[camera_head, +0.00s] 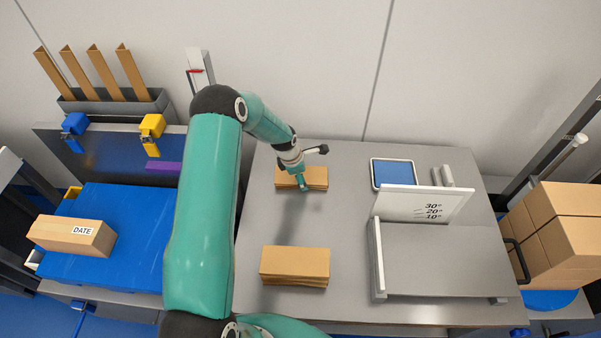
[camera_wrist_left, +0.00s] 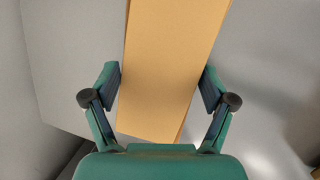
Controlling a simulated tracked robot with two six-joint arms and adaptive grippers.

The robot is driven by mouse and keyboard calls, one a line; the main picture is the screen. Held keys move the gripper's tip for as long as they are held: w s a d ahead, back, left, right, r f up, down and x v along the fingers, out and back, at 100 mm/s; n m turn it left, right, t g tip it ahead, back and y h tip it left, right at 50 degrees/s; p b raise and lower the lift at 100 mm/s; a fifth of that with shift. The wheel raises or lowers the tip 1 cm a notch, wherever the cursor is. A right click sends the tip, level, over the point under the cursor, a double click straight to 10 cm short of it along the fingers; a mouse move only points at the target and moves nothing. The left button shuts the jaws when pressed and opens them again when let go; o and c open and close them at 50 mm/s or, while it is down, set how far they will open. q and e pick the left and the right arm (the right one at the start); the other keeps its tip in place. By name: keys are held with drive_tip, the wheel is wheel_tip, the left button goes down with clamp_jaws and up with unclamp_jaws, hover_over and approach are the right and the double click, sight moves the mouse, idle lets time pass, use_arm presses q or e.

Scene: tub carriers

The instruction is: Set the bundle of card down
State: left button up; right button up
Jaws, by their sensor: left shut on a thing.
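A tan bundle of card (camera_head: 317,177) is at the back of the grey worktop (camera_head: 350,150), in front of the wall. My left gripper (camera_head: 302,183) reaches down over it from the left. In the left wrist view the bundle (camera_wrist_left: 168,65) runs between the two fingers of my left gripper (camera_wrist_left: 161,90), which are shut on its long sides. I cannot tell whether its underside touches the worktop. A second tan bundle of card (camera_head: 294,264) lies near the front left of the worktop, apart from the gripper. My right gripper is not in view.
Stacked boxes (camera_head: 560,235) are further right. The worktop between the bundles is clear.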

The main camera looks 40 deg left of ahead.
use_arm(q)
drive_tip(key=o, duration=1.3)
drive_tip(key=shift+r, duration=0.1)
drive_tip(key=b+v, duration=0.2)
drive_tip(key=v, duration=1)
